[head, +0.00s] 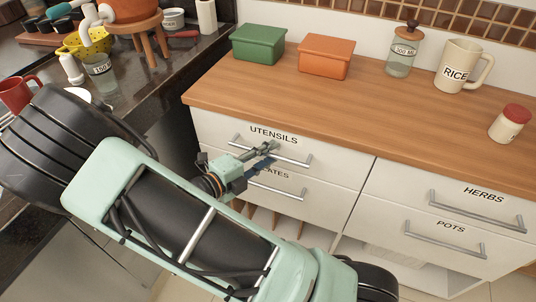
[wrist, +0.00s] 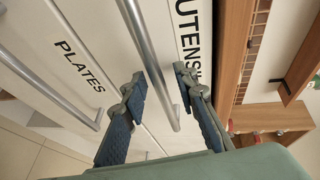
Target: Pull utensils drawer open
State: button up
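The utensils drawer (head: 335,163) is the upper left drawer of the white cabinet and looks closed. Its silver bar handle (head: 297,159) runs below the UTENSILS label. My gripper (head: 268,154) is at this handle, partly covering its middle. In the wrist view my gripper (wrist: 161,80) is open, with a finger on each side of the utensils handle (wrist: 152,55). Clear gaps show between the bar and both fingers. How deep the bar sits between the fingers is hard to tell.
The plates drawer handle (head: 290,191) is just below, partly hidden by my arm; it also shows in the wrist view (wrist: 45,72). Herbs (head: 480,211) and pots (head: 445,238) drawers are to the right. The wooden counter (head: 400,120) above holds boxes and jars near its back and right.

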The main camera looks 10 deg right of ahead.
jog(key=shift+c, duration=0.4)
grip_shut()
